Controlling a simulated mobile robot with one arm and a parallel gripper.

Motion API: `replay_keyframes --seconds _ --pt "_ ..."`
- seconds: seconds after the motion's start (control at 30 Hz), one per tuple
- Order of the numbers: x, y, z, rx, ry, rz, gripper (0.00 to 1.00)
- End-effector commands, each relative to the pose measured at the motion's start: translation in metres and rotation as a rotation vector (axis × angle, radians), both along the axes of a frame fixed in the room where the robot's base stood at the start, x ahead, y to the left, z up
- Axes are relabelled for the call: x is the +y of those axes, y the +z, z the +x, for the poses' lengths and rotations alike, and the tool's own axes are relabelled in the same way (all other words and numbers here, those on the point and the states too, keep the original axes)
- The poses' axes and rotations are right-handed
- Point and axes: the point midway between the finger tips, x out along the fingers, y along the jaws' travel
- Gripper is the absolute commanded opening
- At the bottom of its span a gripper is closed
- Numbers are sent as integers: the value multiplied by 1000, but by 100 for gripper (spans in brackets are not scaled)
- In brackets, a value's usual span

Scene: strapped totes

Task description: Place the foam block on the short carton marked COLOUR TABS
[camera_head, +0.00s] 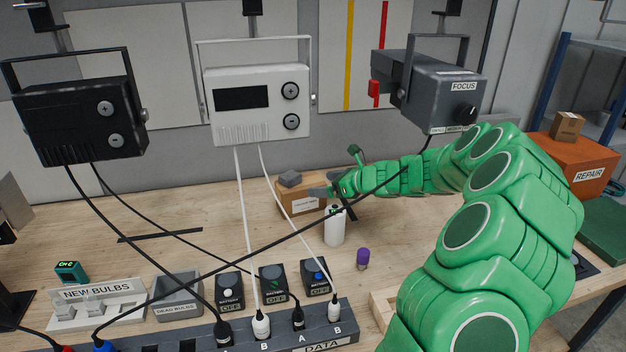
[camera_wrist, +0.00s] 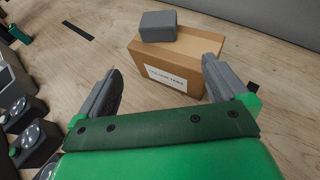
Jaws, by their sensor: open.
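The grey foam block (camera_head: 290,179) rests on top of the short brown carton (camera_head: 289,208), towards one end of its top. In the wrist view, the block (camera_wrist: 158,27) sits near the far left edge of the carton top, and the carton (camera_wrist: 199,66) shows a white label that seems to read COLOUR TABS. My gripper (camera_head: 327,191) is beside the carton on its right in the head view. In the wrist view, my gripper (camera_wrist: 160,66) is open and empty, its fingers apart in front of the carton, clear of the block.
A white bottle (camera_head: 334,228) stands just below my gripper, and a purple-capped item (camera_head: 363,258) stands nearer the front. Black and white cables hang from the lamp units down to the power strip (camera_head: 240,338). An orange REPAIR box (camera_head: 580,158) is at the right.

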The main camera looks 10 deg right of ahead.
Motion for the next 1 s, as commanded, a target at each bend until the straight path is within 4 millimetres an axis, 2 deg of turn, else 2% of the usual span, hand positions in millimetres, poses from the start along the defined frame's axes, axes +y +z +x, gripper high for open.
replay_keyframes --seconds 0.1,0.3,0.6,0.67,0.77,1.0 --pt "-12 0 -11 0 -2 0 100" --pt "-23 1 -22 -1 -1 -1 100" --pt "-21 3 -27 -6 10 -8 100" --pt "-14 8 -30 -18 34 -23 100" --pt "10 21 -41 -54 111 -74 100" --pt "88 54 -96 -175 399 -252 100"
